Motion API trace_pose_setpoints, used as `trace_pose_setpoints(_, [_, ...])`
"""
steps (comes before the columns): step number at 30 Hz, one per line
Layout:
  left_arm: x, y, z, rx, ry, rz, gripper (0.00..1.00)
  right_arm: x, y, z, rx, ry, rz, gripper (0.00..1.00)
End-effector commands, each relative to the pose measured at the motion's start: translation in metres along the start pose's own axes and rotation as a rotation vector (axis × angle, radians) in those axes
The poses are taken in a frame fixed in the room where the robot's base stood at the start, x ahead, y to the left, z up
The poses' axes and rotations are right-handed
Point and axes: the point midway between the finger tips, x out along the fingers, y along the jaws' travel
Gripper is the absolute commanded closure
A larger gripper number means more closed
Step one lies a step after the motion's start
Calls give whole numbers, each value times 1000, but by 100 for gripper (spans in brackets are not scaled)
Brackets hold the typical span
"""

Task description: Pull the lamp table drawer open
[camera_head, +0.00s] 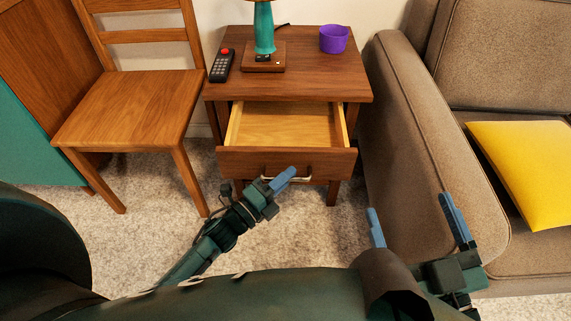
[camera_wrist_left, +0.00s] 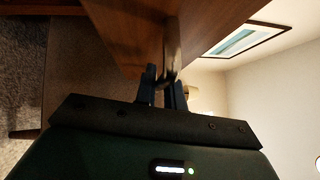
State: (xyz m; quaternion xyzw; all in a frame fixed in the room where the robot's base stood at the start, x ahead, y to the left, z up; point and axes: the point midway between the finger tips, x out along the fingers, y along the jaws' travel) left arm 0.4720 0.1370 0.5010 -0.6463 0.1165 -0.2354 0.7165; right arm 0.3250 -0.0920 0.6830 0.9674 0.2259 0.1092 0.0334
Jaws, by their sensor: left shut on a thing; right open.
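The lamp table (camera_head: 300,85) stands between a chair and a sofa. Its drawer (camera_head: 285,162) is pulled well out, and the bare wooden inside shows empty where visible. A pale metal handle (camera_head: 299,178) is on the drawer front. My left gripper (camera_head: 285,178) is at the handle and shut on it; the left wrist view shows the fingers (camera_wrist_left: 164,85) closed around the handle (camera_wrist_left: 171,55). My right gripper (camera_head: 412,218) is open and empty, in front of the sofa arm, apart from the table.
On the tabletop are a teal lamp (camera_head: 264,30), a remote (camera_head: 221,65) and a purple bowl (camera_head: 334,39). A wooden chair (camera_head: 130,105) stands left, a brown sofa (camera_head: 410,140) with a yellow cushion (camera_head: 525,170) right. Carpet (camera_head: 150,240) lies in front.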

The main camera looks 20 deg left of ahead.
Motion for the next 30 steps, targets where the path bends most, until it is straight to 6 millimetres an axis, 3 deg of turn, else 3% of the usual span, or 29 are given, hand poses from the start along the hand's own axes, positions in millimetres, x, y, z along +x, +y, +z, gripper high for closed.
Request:
trace_pose_setpoints(12, [-2,0,-2,1,-1,0,100,-1,0,0,-3,-3,2,10])
trace_pose_setpoints(13, [-2,0,-2,1,0,0,87,-1,0,1,-3,-3,2,10])
trace_pose_setpoints(20, [-2,0,-2,1,0,0,68,-1,0,1,-2,-6,2,10])
trace_pose_setpoints(30, [-8,0,-2,0,0,2,67,-1,1,-1,-4,-7,1,10])
